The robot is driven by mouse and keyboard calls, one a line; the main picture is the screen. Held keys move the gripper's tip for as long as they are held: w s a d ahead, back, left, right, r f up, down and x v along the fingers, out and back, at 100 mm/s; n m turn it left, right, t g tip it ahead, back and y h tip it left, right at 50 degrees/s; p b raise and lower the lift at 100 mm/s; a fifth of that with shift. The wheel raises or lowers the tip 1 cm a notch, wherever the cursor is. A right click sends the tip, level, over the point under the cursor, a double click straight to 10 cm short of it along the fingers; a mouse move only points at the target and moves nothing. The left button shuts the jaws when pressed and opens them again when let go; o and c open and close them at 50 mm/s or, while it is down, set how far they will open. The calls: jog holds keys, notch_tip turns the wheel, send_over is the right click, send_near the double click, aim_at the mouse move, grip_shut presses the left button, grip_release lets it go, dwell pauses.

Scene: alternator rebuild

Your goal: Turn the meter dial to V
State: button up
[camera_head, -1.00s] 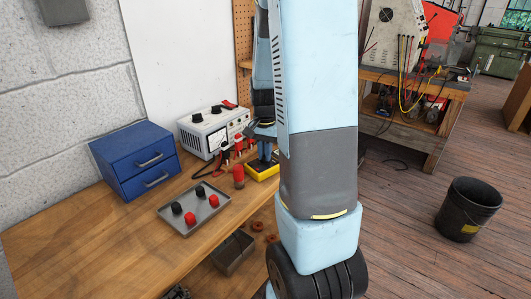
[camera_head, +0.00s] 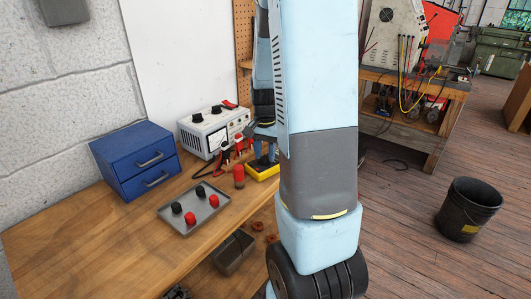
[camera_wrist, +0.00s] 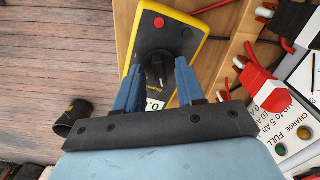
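The yellow meter (camera_head: 262,176) lies on the bench in the head view, partly hidden by my gripper (camera_head: 264,154). In the wrist view the meter (camera_wrist: 207,22) shows a black face, a red button and a white display reading partly "0.0". Its black dial (camera_wrist: 157,69) sits between the two blue fingers of my gripper (camera_wrist: 159,70). The fingers are apart, one on each side of the dial, with what looks like a narrow gap. Contact cannot be made out. The dial's pointer and the letter marks cannot be read.
A white charger (camera_head: 211,130) with red and black leads stands behind the meter. A red cylinder (camera_head: 238,177) stands just left of it. A grey tray (camera_head: 207,219) with red and black knobs and a blue drawer box (camera_head: 134,160) are further left.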

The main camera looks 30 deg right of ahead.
aim_at(265, 155)
notch_tip(265, 155, up, 14)
jog(key=shift+f, duration=0.15)
dwell(0.4)
dwell(0.4)
jog(key=s+a+r+n+t, duration=0.2)
jog(key=s+a+r+n, duration=0.2)
jog(key=s+a, duration=0.4)
jog(key=s+a+r+n+t, duration=0.3)
jog(key=s+a+n, duration=0.3)
jog(key=s, duration=0.3)
jog(key=shift+s+a+r+n+t, duration=0.35)
jog(key=shift+a+r, duration=0.35)
jog(key=shift+a, duration=0.15)
jog(key=shift+c, duration=0.2)
